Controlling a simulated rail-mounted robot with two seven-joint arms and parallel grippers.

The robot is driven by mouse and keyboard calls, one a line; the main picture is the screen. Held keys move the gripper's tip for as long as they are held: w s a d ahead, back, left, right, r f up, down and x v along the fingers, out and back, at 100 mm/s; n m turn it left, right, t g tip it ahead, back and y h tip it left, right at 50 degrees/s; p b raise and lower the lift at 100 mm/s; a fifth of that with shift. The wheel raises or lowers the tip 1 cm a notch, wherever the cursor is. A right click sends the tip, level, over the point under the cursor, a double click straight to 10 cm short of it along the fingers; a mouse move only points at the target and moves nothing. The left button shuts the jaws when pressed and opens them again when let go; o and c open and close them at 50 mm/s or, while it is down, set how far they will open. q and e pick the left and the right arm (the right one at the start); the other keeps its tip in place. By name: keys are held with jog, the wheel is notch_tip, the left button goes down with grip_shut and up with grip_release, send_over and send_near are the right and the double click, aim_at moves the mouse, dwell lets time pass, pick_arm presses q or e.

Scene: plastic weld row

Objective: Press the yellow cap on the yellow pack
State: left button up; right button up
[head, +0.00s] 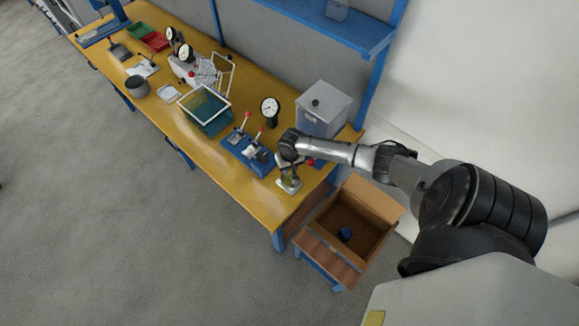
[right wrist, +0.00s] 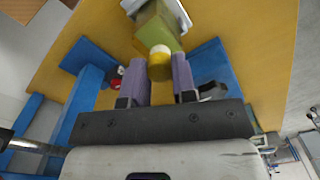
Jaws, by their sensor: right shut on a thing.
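My right gripper (head: 289,164) is at the near right end of the yellow bench. In the right wrist view its two purple-grey fingers (right wrist: 160,70) are shut on the yellow cap (right wrist: 160,72), which shows a whitish top edge. The yellow-green pack (right wrist: 160,30) is just beyond the fingertips, in line with the cap. I cannot tell whether cap and pack touch. In the head view the pack (head: 289,181) stands on a small pale base under my gripper, which partly hides it; the cap is hidden there. My left gripper is not in view.
A blue clamp fixture with red-knobbed levers (head: 247,152) stands close left of my gripper. A grey box (head: 322,109) and a dial gauge (head: 270,110) stand behind. An open brown box (head: 370,205) holding a blue item is beside the bench end. The bench's front edge is clear.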

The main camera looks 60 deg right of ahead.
jog(key=o, duration=1)
jog(key=shift+c, duration=0.2)
jog(key=shift+o, duration=0.3)
jog(key=o, duration=0.4)
jog(key=shift+r, duration=0.1)
jog(key=shift+r, duration=0.15)
jog(key=shift+r+p, duration=1.85)
jog(key=shift+p, duration=0.55)
jog(key=shift+r+p, duration=1.45)
jog(key=shift+p, duration=0.25)
